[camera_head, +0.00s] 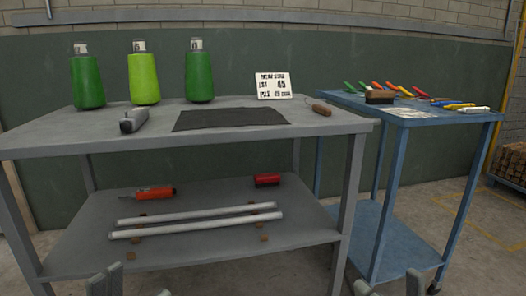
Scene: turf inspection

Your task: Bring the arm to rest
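My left gripper (134,286) shows only at the bottom edge, left of centre, in front of the grey table's lower shelf. Its fingertips stand apart with nothing seen between them. My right gripper (389,284) shows at the bottom edge on the right, in front of the blue cart. Its fingertips are also apart and it looks empty. The rest of both arms is out of view. The grey table (330,122) stands ahead, with three green yarn cones (88,82), a dark mat (230,119), a grey handheld tool (133,119) and a white sign (273,86) on top.
The lower shelf (80,235) holds two white rods (195,222), an orange tool (155,193) and a red object (267,180). A blue cart (430,117) with several coloured hand tools stands at right. A brown-handled tool (321,109) lies near the table's right edge.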

